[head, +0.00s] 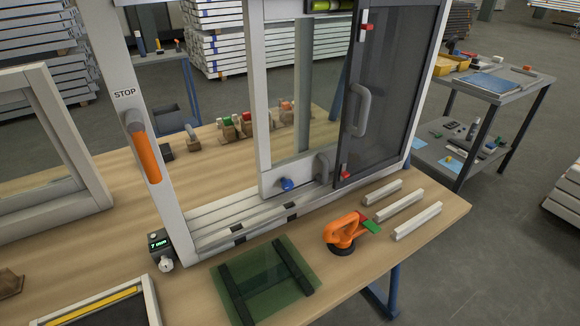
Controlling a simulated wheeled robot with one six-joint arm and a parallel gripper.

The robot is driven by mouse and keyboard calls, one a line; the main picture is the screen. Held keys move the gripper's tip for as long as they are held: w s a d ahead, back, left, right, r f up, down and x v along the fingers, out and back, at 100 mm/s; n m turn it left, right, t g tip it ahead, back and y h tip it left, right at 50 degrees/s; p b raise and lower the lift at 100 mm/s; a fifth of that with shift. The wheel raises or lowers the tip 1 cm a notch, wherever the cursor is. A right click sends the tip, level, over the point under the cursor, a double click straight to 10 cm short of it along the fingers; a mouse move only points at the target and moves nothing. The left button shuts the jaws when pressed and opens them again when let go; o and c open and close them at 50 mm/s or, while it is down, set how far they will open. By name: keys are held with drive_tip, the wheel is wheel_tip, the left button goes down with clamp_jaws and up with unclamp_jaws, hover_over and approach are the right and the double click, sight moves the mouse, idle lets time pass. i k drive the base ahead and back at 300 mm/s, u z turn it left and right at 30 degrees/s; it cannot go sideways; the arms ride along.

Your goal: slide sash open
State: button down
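A pale frame (165,180) stands upright on the wooden workbench. A white-framed sash (260,100) stands in it, right of the middle. Its bottom rail (300,172) carries a blue knob (287,184) and a grey pull (324,168). A dark panel (395,90) with a grey handle (361,110) and red clips (345,172) stands at the right and overlaps the sash, hiding its right part. The bottom track (215,224) is bare left of the sash. An orange grip (147,158) is on the left jamb below the word STOP. My gripper is not in view.
In front of the frame are a small display device (160,250), a green glass pane (262,275), an orange suction lifter (345,230) and white strips (415,222). Another frame (85,150) stands at the left. Small blocks (228,130) lie behind. A cart (490,90) stands right.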

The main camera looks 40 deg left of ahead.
sight(317, 163)
drive_tip(key=k, duration=0.55)
drive_tip(key=u, duration=0.9)
drive_tip(key=i, duration=0.5)
drive_tip(key=z, duration=0.05)
